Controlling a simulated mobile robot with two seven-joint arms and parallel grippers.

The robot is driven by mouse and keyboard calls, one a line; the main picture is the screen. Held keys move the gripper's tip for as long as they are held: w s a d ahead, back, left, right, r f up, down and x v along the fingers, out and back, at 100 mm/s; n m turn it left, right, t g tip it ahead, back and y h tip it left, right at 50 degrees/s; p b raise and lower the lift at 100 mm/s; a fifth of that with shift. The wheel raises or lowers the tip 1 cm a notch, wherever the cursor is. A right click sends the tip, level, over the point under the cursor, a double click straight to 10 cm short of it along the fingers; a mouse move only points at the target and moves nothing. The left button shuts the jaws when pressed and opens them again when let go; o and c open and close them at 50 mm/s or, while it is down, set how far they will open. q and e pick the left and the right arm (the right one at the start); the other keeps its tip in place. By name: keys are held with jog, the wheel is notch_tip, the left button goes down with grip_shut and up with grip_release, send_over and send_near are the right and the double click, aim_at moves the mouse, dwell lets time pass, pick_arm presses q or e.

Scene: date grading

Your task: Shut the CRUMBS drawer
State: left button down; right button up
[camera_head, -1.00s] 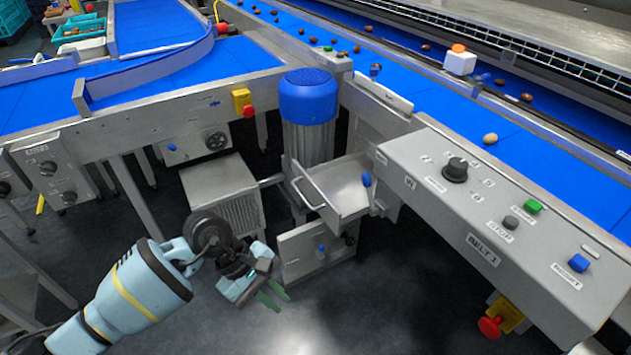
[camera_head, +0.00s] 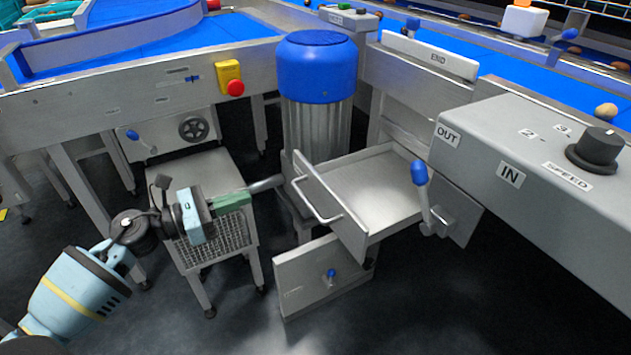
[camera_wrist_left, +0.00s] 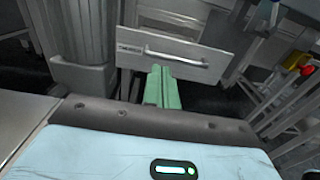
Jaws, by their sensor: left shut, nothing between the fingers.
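The CRUMBS drawer is a grey metal tray (camera_head: 375,190) pulled out from under the belt frame, with its inside showing and looking empty. Its front panel with a bar handle (camera_head: 322,207) faces left. The left wrist view shows this front face-on (camera_wrist_left: 190,49), with a small label too blurred to read clearly. My left gripper (camera_head: 240,200) has its green fingers shut and empty, left of the drawer front and pointing toward it. My right gripper is out of view.
A blue-capped motor cylinder (camera_head: 318,110) stands behind the drawer. A blue-knobbed lever (camera_head: 421,175) rises at its right side. A panel with a small blue knob (camera_head: 322,279) is below. A mesh-sided stand (camera_head: 215,235) is behind my left gripper. Dark floor is clear in front.

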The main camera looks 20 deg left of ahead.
pick_arm(q)
jog(key=shift+w+a+r, duration=0.1)
jog(key=shift+a+r, duration=0.05)
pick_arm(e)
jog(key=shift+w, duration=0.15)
pick_arm(q)
send_near(312, 172)
jog(key=x, duration=0.5)
jog(key=shift+w, duration=0.15)
jog(key=shift+w+d+b, duration=0.3)
jog(key=shift+w+d, duration=0.3)
jog(key=shift+w, duration=0.05)
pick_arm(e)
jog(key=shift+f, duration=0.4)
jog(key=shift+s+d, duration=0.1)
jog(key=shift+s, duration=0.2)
